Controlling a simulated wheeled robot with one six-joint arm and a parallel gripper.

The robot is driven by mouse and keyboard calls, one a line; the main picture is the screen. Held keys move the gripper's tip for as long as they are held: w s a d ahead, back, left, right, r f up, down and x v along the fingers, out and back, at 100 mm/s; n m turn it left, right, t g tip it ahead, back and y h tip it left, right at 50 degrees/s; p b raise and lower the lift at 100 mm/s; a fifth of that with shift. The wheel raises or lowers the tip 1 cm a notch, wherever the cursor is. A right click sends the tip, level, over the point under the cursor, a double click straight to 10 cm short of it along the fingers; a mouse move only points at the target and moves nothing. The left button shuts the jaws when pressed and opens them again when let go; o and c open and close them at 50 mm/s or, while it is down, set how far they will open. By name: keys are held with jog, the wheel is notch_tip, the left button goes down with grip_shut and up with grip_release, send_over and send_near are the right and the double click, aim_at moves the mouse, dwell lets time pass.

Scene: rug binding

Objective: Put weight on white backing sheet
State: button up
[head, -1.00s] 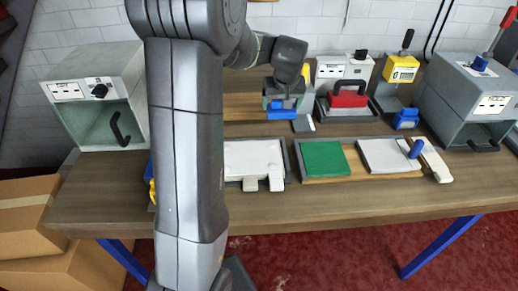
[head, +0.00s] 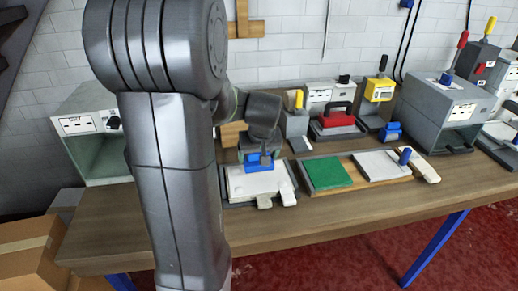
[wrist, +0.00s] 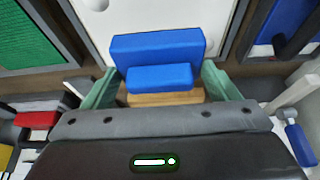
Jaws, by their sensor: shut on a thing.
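My gripper (head: 258,156) is shut on a blue weight (head: 260,164). In the wrist view the blue weight (wrist: 158,62) sits between the green fingers, with a tan strip behind it. A white backing sheet (head: 255,184) lies in a grey-edged tray on the bench, with white tabs at its front. The weight is at the sheet's far edge in the head view; I cannot tell whether it touches. The sheet also shows beyond the weight in the wrist view (wrist: 160,18).
Right of the sheet is a board with a green pad (head: 327,173), a white sheet (head: 382,165) and a blue knob (head: 405,156). Behind stand a red-handled press (head: 336,122), another blue block (head: 390,132) and a grey box (head: 437,113). The bench front is clear.

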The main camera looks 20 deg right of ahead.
aim_at(258, 165)
jog(key=shift+f, duration=2.1)
jog(key=shift+f, duration=0.15)
jog(key=o, duration=1.7)
jog(key=shift+s+r, duration=0.1)
jog(key=shift+r, duration=0.2)
jog(key=v, duration=1.1)
jog(key=shift+s+a+r, duration=0.1)
jog(key=shift+s+r, duration=0.15)
jog(key=shift+r, duration=0.05)
